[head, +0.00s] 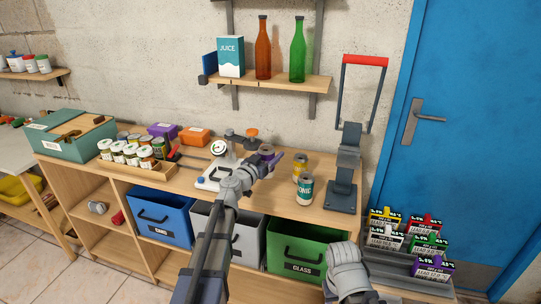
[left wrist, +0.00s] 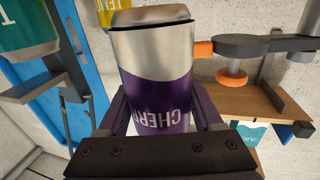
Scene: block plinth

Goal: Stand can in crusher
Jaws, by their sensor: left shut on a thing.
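My left gripper (head: 271,160) is shut on a purple and silver can (head: 267,152) above the workbench, left of the crusher. In the left wrist view the can (left wrist: 158,75) fills the middle between the fingers, its purple label reading "CHER" upside down. The crusher (head: 347,165) is a dark grey upright with a base plate and a red-handled lever (head: 365,61) raised, at the bench's right end. No can shows in it. A yellow can (head: 300,167) and a teal can (head: 305,189) stand on the bench between gripper and crusher.
A white scale (head: 211,181) and a dark clamp with orange knobs (head: 251,132) are by the can. A jar tray (head: 140,170) is further left. Bottles and a juice carton (head: 230,57) stand on the shelf above. Bins sit below the bench.

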